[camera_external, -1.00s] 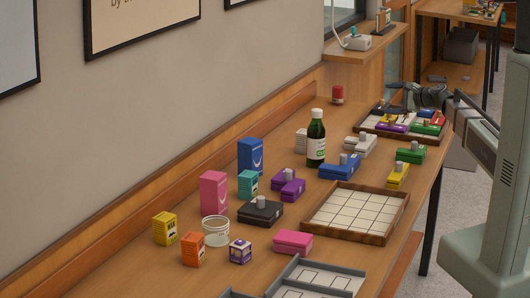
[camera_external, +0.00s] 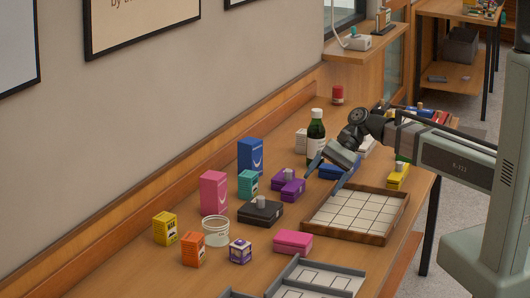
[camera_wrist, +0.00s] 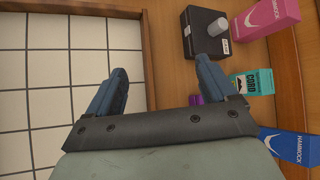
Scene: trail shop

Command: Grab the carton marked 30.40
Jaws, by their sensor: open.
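No marking 30.40 can be read on any carton from here. Candidate cartons on the bench include a tall pink one (camera_external: 214,192), a tall blue one (camera_external: 250,157), a teal one (camera_external: 248,184), a yellow one (camera_external: 165,228), an orange one (camera_external: 193,249) and a small purple-and-white one (camera_external: 240,250). In the wrist view the pink carton (camera_wrist: 270,17), teal carton (camera_wrist: 253,83) and blue carton (camera_wrist: 288,145) lie right of my gripper (camera_wrist: 160,77). My gripper (camera_external: 328,175) is open and empty, above the bench by the wooden tray's far left edge.
The gridded wooden tray (camera_external: 381,235) is empty. Grey-walled trays (camera_external: 320,271) are at the front.

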